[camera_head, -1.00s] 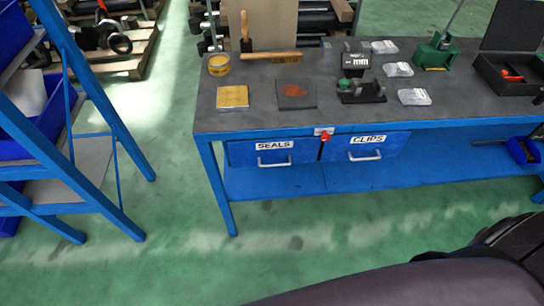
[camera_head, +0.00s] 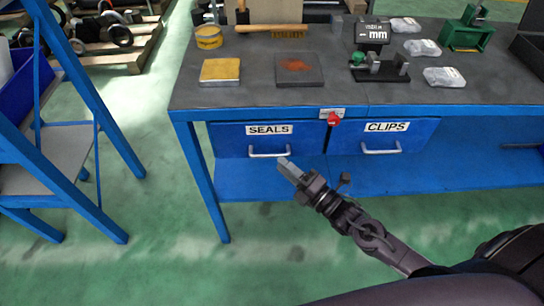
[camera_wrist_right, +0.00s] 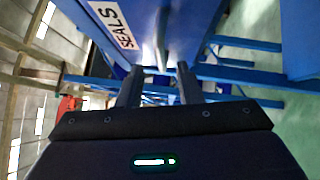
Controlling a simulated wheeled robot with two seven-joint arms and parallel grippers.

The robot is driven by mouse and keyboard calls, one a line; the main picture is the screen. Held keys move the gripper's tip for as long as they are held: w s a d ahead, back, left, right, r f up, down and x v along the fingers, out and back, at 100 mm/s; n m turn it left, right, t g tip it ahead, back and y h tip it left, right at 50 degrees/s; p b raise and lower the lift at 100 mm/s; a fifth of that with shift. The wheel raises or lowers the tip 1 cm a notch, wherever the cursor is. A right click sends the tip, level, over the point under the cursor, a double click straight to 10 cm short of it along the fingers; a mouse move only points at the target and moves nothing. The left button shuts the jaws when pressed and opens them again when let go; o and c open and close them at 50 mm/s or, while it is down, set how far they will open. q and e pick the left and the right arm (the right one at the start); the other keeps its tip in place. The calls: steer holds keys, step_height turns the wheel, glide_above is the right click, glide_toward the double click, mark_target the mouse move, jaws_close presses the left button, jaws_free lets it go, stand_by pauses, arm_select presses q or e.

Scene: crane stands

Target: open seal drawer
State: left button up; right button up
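The seal drawer (camera_head: 228,141) is a blue drawer under the bench top, labelled "SEALS" (camera_head: 269,129), and it is shut. Its silver bar handle (camera_head: 269,154) runs along the lower front. My right gripper (camera_head: 286,164) is just below and right of this handle in the head view, pointing up at the drawer. In the right wrist view its two fingers (camera_wrist_right: 158,84) are apart with a gap between them, and the "SEALS" label (camera_wrist_right: 116,20) shows beyond, tilted. A pale bar, seemingly the handle, shows ahead of the gap; contact cannot be told. My left gripper is not in view.
The "CLIPS" drawer (camera_head: 410,137) is shut at the right, with a red knob (camera_head: 334,119) between the drawers. A blue lower shelf (camera_head: 300,181) lies beneath. Blue rack legs (camera_head: 95,90) stand at the left; the green floor in front is clear.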

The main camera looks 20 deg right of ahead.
mark_target(271, 155)
steer(key=x, duration=0.5)
steer(key=shift+w+a, duration=0.1)
steer(key=shift+w, duration=0.1)
jaws_close()
